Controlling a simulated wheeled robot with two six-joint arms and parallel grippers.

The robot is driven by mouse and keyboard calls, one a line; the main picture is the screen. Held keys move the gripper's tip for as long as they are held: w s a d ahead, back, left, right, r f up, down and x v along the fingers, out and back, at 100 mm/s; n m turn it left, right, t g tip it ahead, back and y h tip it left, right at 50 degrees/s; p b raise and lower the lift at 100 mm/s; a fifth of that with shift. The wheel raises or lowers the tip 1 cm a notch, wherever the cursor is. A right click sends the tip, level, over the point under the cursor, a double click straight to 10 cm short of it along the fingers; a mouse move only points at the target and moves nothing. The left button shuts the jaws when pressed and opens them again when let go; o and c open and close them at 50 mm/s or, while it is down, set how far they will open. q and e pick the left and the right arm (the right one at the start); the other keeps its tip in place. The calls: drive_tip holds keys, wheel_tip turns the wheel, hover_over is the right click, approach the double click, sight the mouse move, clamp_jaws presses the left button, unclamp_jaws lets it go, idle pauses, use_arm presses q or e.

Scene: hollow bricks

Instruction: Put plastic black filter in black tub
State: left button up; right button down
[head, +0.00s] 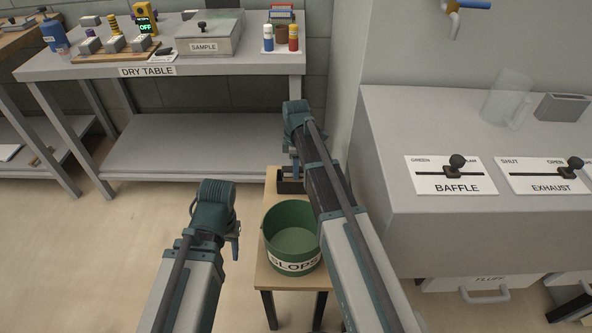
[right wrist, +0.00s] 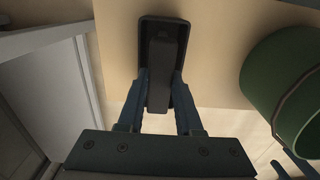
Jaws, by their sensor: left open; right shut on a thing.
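The black tub (head: 289,186) stands on a small wooden table, partly hidden by my right arm. It also shows in the right wrist view (right wrist: 178,27) as a dark, rounded tray. My right gripper (head: 295,165) is over the tub, pointing down. In the right wrist view my right gripper (right wrist: 160,85) is shut on a long dark piece, the black filter (right wrist: 158,65), which overlaps the tub's opening. I cannot tell whether the filter touches the tub's floor. My left gripper (head: 236,243) is open and empty, left of the small table, over the floor.
A green bucket (head: 292,240) labelled SLOPS stands on the small table (head: 275,280), close in front of the tub; it also shows in the right wrist view (right wrist: 262,75). The DRY TABLE (head: 200,68) is behind. A grey bench (head: 390,230) with levers is right.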

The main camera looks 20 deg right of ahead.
drive_tip(key=shift+f, duration=0.2)
drive_tip(key=c, duration=0.6)
unclamp_jaws()
drive_tip(key=shift+r, duration=0.15)
wheel_tip(320, 180, up, 12)
drive_tip(key=p, duration=1.2)
drive_tip(key=s+a+m, duration=0.3)
drive_tip(key=s+a, duration=0.1)
drive_tip(key=s, duration=0.4)
drive_tip(key=s+a+m, duration=0.4)
drive_tip(key=s+a, duration=0.1)
drive_tip(key=s, duration=0.3)
drive_tip(key=s+a+m+h, duration=0.1)
drive_tip(key=s+a+m, duration=0.3)
drive_tip(key=s, duration=0.4)
drive_tip(key=shift+a+r, duration=0.15)
drive_tip(key=shift+r, duration=0.1)
